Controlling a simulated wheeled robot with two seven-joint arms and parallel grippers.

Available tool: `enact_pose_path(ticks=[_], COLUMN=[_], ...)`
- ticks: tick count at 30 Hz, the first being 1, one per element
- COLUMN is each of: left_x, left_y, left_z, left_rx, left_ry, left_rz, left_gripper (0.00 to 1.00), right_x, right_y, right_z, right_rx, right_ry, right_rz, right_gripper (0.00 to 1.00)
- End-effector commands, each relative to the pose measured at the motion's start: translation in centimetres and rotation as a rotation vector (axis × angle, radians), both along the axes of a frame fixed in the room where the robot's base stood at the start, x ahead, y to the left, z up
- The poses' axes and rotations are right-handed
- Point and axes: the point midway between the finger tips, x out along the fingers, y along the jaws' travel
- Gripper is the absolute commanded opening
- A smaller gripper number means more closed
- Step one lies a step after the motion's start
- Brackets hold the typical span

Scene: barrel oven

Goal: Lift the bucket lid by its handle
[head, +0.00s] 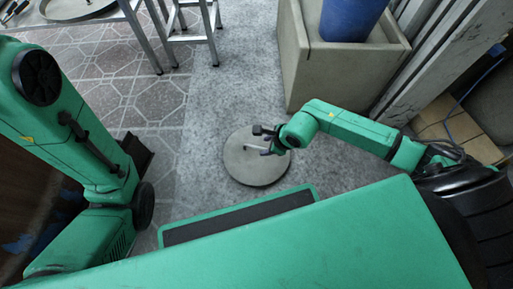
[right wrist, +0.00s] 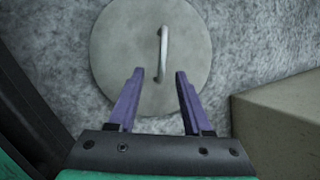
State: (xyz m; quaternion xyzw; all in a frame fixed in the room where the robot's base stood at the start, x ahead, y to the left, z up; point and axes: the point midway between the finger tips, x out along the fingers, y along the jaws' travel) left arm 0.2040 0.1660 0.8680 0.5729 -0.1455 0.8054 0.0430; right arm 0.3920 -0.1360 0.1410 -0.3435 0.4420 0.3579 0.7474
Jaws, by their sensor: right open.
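The bucket lid (head: 252,170) is a round grey disc low over the grey floor in the head view. It also shows in the right wrist view (right wrist: 115,45), with its light metal handle (right wrist: 163,52) standing across its middle. The bucket itself cannot be made out under the lid. My right gripper (head: 262,142) is over the lid in the head view. In the right wrist view its two purple fingers (right wrist: 159,73) are apart and empty, with the handle beyond their tips, in line with the gap.
A beige block planter (head: 305,65) with a blue pot (head: 350,15) stands behind and right of the lid. A metal stool (head: 185,40) stands at the back left. The floor left of the lid is clear.

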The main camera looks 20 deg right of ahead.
Motion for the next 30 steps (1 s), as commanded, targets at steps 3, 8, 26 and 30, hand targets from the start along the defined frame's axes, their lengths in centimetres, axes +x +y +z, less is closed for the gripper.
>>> enact_pose_path(ticks=[3, 8, 26, 30], left_x=[-0.7, -0.8, -1.2, -1.2], left_y=[0.2, 0.2, 0.1, 0.1], left_z=[-1.7, -2.8, -6.1, -6.1], left_rx=[-0.001, 0.000, 0.000, 0.000], left_ry=[-0.016, -0.017, -0.027, -0.027], left_rz=[0.004, 0.006, 0.006, 0.006], left_gripper=[0.00, 0.00, 0.00, 0.00], right_x=[0.9, 1.6, 3.5, 3.5], right_y=[0.6, 1.0, 2.0, 2.0], right_z=[-3.0, -4.2, -7.6, -7.6], right_rx=[0.001, 0.002, 0.002, 0.002], right_ry=[0.000, -0.001, 0.001, 0.001], right_rz=[-0.001, -0.001, -0.002, -0.002], right_gripper=[0.50, 0.50, 0.00, 0.00])
